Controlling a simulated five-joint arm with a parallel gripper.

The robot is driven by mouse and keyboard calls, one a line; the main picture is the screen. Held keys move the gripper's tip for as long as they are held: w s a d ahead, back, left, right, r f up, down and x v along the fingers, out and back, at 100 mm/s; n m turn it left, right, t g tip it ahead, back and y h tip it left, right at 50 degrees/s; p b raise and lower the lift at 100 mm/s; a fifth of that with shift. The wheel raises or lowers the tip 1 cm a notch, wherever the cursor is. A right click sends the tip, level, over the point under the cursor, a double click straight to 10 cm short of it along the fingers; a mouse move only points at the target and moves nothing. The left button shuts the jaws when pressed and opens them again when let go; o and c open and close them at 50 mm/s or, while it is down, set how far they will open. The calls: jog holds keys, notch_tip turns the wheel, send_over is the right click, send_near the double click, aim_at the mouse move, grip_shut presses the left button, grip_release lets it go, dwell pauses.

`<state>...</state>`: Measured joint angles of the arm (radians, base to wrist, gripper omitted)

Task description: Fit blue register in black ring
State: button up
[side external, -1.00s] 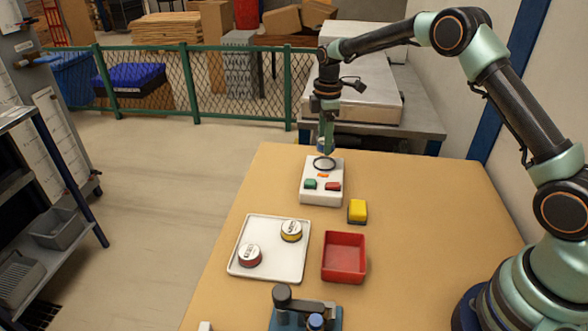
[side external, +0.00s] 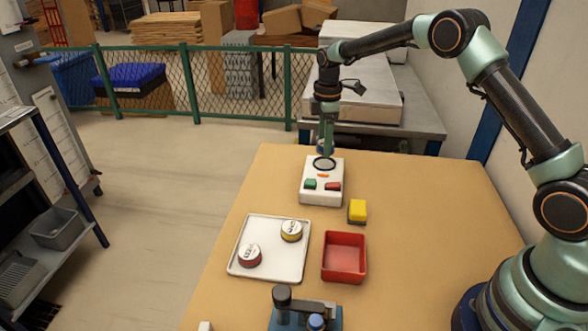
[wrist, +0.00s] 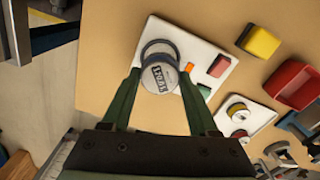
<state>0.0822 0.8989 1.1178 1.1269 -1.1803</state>
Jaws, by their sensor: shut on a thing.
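My gripper (wrist: 159,82) is shut on the blue register (wrist: 160,76), whose white face with dark lettering points up at the wrist camera. The black ring (side external: 324,164) lies at the far end of the white meter base. In the wrist view the ring (wrist: 160,43) shows partly beyond the register, which overlaps its near part and looks off-centre from it. In the side view my gripper (side external: 325,149) is just behind the ring, and the register is mostly hidden between the fingers. I cannot tell whether the register touches the base.
The white base (side external: 322,193) has a green and a red button. A yellow block (side external: 357,211), a red bin (side external: 344,276) and a white tray (side external: 268,269) with a red and a yellow register stand nearer. A blue device (side external: 304,317) is at the front.

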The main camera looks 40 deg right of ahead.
aim_at(324, 164)
jog(key=shift+f, duration=2.15)
dwell(1.8)
jog(key=o, duration=1.4)
jog(key=shift+f, duration=0.1)
jog(key=shift+c, duration=1.1)
jog(key=shift+r, duration=3.7)
